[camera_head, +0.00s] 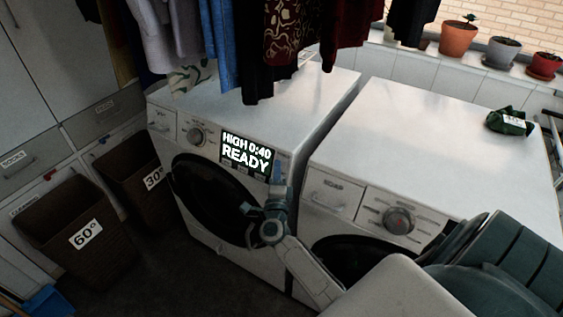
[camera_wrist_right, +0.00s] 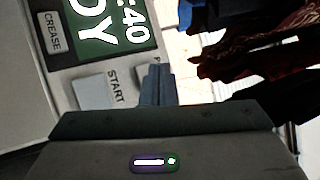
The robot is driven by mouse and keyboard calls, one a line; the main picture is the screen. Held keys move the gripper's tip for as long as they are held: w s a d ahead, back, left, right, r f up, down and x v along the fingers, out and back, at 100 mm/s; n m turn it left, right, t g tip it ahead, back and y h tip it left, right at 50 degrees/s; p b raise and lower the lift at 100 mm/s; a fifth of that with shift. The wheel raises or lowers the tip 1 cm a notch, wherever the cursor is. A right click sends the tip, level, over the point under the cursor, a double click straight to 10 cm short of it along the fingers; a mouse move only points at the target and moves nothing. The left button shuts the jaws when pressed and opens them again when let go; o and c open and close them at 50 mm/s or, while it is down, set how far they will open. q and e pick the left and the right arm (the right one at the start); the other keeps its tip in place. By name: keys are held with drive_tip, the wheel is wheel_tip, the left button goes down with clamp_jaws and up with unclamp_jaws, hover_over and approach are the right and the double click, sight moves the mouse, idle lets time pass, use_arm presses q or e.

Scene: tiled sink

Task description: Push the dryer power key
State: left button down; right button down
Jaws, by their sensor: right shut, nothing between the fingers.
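The dryer (camera_head: 281,92) is the white machine on the left, with a lit display (camera_head: 247,153) reading "HIGH 0:40 READY". My right gripper (camera_head: 278,168) is shut and empty, with its tips at the panel just right of the display. In the right wrist view the gripper tips (camera_wrist_right: 158,72) are beside the START key (camera_wrist_right: 105,91). Only a letter "P" of a label shows just above the tips; the key there is mostly hidden behind the fingers. I cannot tell whether the tips touch it. My left gripper is not in view.
A second white machine (camera_head: 440,120) stands to the right, with a dial (camera_head: 398,220). Clothes (camera_head: 295,40) hang above the dryer. Brown baskets marked 60° (camera_head: 70,215) and 30° (camera_head: 135,170) stand at left. A green cloth item (camera_head: 509,121) lies on the right machine.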

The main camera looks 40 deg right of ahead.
drive_tip(key=s+a+r+p, duration=0.1)
drive_tip(key=s+a+r, duration=0.1)
drive_tip(key=a, duration=0.3)
drive_tip(key=shift+a+p, duration=0.15)
drive_tip(key=shift+p, duration=0.2)
